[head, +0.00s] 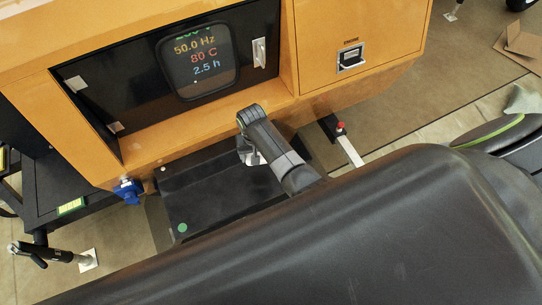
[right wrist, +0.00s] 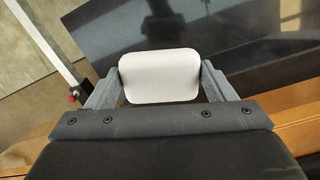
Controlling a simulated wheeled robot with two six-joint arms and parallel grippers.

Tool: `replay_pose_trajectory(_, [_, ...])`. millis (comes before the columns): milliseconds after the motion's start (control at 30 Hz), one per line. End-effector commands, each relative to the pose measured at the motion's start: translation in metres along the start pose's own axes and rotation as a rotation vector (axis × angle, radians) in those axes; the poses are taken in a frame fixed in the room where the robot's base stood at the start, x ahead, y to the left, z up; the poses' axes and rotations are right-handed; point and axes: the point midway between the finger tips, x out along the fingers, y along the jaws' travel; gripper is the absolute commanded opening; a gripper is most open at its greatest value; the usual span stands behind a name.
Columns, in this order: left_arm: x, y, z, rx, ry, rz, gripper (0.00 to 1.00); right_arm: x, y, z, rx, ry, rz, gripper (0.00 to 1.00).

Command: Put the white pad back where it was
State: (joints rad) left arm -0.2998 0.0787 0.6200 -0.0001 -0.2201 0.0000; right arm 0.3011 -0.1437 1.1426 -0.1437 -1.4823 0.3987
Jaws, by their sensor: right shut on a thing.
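The white pad (right wrist: 160,77) is a rounded white block, seen between the two grey fingers of my right gripper (right wrist: 160,85) in the right wrist view. The fingers are shut on its two short sides. In the head view my right gripper (head: 250,154) is over the black flat surface (head: 205,200) in front of the orange machine. Only a small white part of the pad shows there, and the wrist hides the rest. I cannot tell whether the pad touches the surface. My left gripper is not in view.
The orange machine (head: 350,25) has a lit display (head: 198,62) and a black latch (head: 351,58). A light bar with a red knob (head: 340,127) lies right of the gripper. A blue socket (head: 128,190) and a green dot (head: 182,227) are at left.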

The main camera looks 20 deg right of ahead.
Motion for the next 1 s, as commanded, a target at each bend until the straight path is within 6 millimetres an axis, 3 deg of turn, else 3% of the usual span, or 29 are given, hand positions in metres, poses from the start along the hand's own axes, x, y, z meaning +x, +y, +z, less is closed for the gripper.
replay_pose_trajectory(267, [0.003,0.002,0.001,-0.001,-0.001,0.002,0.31,0.003,-0.008,0.011,0.097,0.034,-0.035,0.58])
replay_pose_trajectory(700, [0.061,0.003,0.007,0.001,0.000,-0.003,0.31,0.055,-0.009,0.009,0.094,0.033,-0.033,0.58])
replay_pose_trajectory(1000, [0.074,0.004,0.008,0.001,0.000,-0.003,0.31,0.065,-0.010,0.009,0.094,0.033,-0.033,0.58])
